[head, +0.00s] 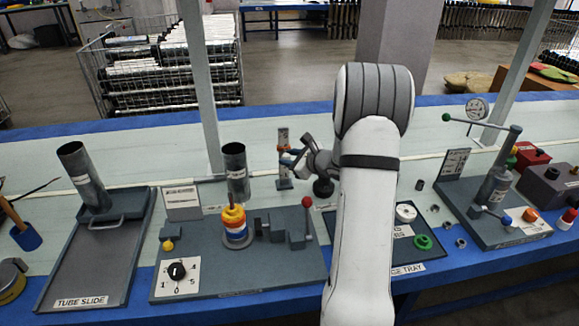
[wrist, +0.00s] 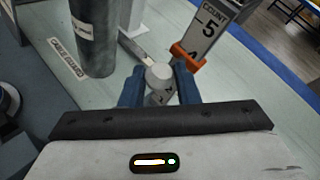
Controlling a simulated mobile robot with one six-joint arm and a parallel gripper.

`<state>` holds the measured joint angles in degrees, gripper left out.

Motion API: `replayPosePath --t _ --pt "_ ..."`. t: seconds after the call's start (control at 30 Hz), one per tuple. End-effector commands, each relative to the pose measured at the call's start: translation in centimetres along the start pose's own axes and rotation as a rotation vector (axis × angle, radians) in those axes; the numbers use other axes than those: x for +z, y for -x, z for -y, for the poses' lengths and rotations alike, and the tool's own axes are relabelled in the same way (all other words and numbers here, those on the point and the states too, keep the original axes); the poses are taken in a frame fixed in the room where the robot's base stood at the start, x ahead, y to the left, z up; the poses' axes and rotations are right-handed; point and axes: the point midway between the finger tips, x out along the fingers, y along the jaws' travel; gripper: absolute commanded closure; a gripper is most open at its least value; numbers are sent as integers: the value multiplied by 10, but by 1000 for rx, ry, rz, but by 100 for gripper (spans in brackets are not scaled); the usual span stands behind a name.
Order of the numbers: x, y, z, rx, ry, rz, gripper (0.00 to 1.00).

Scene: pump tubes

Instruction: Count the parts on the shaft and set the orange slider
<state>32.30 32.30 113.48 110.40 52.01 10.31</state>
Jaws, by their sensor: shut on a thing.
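The orange slider (wrist: 188,56) sits around an upright scale (wrist: 208,30) marked COUNT, just below the figure 5. It shows small in the head view (head: 283,148). My gripper (wrist: 160,88) has its blue fingers either side of a grey round knob (wrist: 159,75) and is shut on it, beside the slider. Whether the knob joins the slider is hidden. In the head view my gripper (head: 291,158) is at the scale. The stack of parts (head: 235,224) on the shaft shows orange, yellow, white, red and blue bands.
The tube slide tray (head: 95,262) with a leaning tube (head: 82,175) is at left. A dial (head: 177,271) and a red-knobbed lever (head: 307,202) flank the stack.

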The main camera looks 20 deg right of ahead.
Motion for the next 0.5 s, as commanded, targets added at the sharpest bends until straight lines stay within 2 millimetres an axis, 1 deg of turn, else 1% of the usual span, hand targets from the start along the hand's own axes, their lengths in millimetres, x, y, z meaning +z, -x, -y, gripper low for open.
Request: replayPosePath --t 0.03,0.27,0.3,0.5 --pt "3 0 -2 7 3 3 100" --pt "2 -1 -2 8 3 4 100" --pt "2 -1 -2 8 3 4 70" --pt "1 -1 -2 5 2 3 53"
